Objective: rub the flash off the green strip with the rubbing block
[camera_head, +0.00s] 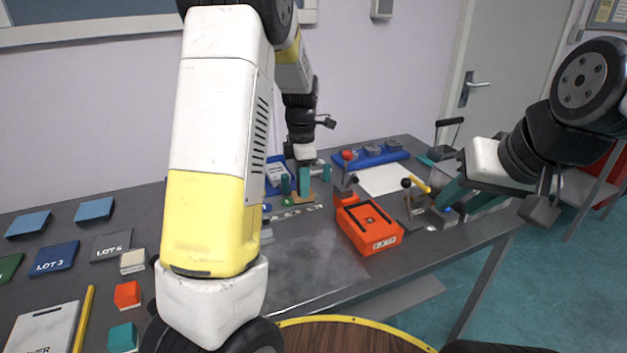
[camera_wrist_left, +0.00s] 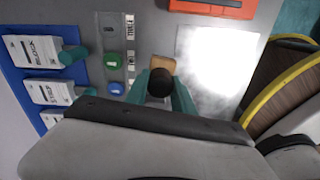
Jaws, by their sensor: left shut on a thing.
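My left gripper (camera_head: 304,182) is low over the back of the grey table, with its fingers pointing down. In the left wrist view its teal fingers (camera_wrist_left: 160,98) are closed around a dark round knob (camera_wrist_left: 155,80). A tan block (camera_wrist_left: 162,64) shows just beyond the knob, and I take it to be the rubbing block. It also shows under the fingers in the head view (camera_head: 297,201). A green round piece (camera_wrist_left: 113,60) lies beside it on a grey plate; I cannot make out a green strip for certain. My right gripper (camera_head: 452,193) is at the right, its jaw gap unclear.
A blue tray (camera_wrist_left: 32,112) with white labelled pieces lies left in the wrist view. An orange box (camera_head: 370,228) stands in front of a white sheet (camera_head: 383,180). A blue rack (camera_head: 372,158) stands behind. Bare tabletop (camera_head: 310,258) lies in front of my left gripper.

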